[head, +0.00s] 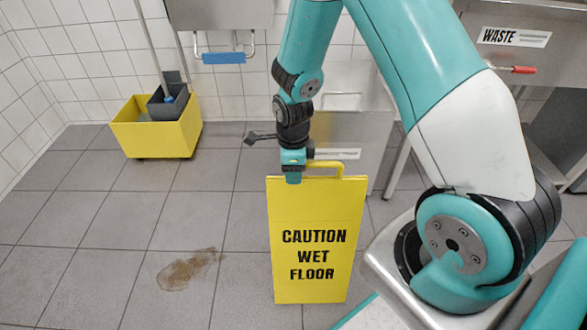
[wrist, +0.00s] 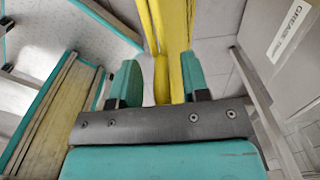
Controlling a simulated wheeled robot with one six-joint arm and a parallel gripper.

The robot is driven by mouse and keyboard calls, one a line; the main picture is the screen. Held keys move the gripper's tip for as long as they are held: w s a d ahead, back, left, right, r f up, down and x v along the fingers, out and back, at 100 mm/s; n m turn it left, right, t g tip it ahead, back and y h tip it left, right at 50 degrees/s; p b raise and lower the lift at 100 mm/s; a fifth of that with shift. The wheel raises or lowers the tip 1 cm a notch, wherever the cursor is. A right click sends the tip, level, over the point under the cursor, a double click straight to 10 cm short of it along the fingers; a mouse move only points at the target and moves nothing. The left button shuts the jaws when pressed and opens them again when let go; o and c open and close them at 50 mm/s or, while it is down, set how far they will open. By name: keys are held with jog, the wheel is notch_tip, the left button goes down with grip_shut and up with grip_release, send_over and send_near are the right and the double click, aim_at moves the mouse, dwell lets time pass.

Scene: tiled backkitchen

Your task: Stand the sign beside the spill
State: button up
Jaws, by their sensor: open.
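The yellow sign (head: 310,215), lettered "CAUTION WET FLOOR", is upright in the head view, with a loop handle at its top. Whether its foot rests on the floor is hard to tell. My gripper (head: 293,178) is at the sign's top edge, by the left end of the handle. In the wrist view my gripper (wrist: 158,75) is open, with the yellow sign (wrist: 161,75) between its two teal fingers and gaps visible at the sides. The spill (head: 187,269) is a flat brown patch on the grey tiles, left of the sign and apart from it.
A yellow mop bucket (head: 157,138) stands against the back wall at left. A steel unit with a "WASTE" label (head: 514,37) is at right, and a metal cabinet (head: 345,145) is behind the sign. The floor around the spill is clear.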

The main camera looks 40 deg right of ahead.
jog(key=s+a+r+n+y+p, duration=0.1)
jog(key=a+r+n+p, duration=0.15)
jog(key=r, duration=0.65)
jog(key=s+a+r+n+p, duration=0.1)
jog(key=a+r+n, duration=0.25)
jog(key=r, duration=0.55)
jog(key=s+a+r+n+y, duration=0.1)
jog(key=s+a+r+n, duration=0.4)
jog(key=s+n, duration=0.4)
jog(key=s+a+r+n+y, duration=0.2)
jog(key=s+a+r+n, duration=0.2)
jog(key=n, duration=1.3)
jog(key=s+r, duration=0.2)
jog(key=s, duration=0.2)
jog(key=shift+s+a+r, duration=0.35)
jog(key=shift+a+r, duration=0.05)
